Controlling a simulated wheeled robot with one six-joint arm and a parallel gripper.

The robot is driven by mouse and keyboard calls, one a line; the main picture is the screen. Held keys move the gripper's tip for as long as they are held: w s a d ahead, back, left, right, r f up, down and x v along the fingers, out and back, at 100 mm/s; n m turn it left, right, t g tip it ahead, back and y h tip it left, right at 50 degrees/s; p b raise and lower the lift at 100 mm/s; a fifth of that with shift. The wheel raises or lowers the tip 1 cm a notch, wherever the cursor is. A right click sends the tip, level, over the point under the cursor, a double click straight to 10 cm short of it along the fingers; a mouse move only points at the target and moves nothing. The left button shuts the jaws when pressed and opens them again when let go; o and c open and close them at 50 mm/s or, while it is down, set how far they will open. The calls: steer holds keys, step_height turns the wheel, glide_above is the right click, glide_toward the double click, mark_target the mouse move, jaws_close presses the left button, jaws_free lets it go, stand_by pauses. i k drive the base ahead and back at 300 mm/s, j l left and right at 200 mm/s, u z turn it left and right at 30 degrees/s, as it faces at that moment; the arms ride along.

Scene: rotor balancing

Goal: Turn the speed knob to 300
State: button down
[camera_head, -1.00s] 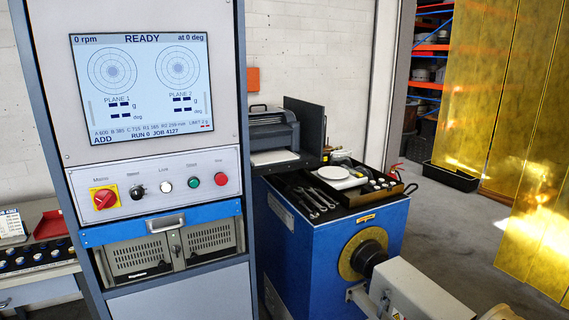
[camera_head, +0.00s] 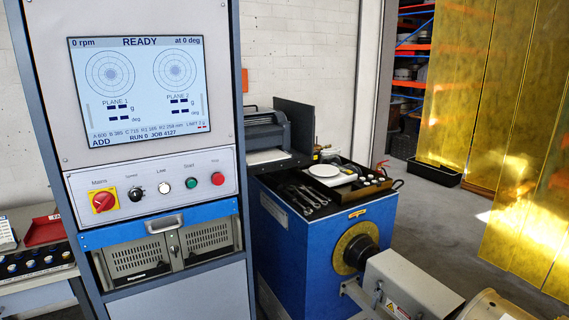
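The speed knob (camera_head: 136,194) is a small black knob on the white control panel (camera_head: 152,208) of the tall cabinet. It sits between the red mains switch on its yellow plate (camera_head: 103,201) and the white lamp (camera_head: 164,188). Its dial marks are too small to read. The screen (camera_head: 140,90) above shows READY, 0 rpm and at 0 deg. The green start button (camera_head: 191,183) and the red stop button (camera_head: 218,179) are to the right on the same panel. My gripper is not in view.
A blue machine base (camera_head: 300,245) stands right of the cabinet, with a black tray of wrenches (camera_head: 310,197) and a white scale on top. A grey machine housing (camera_head: 410,285) fills the lower right. A bench (camera_head: 35,260) with a red tray is at the left. Yellow curtains hang at right.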

mark_target(135, 194)
steer(key=u, duration=1.3)
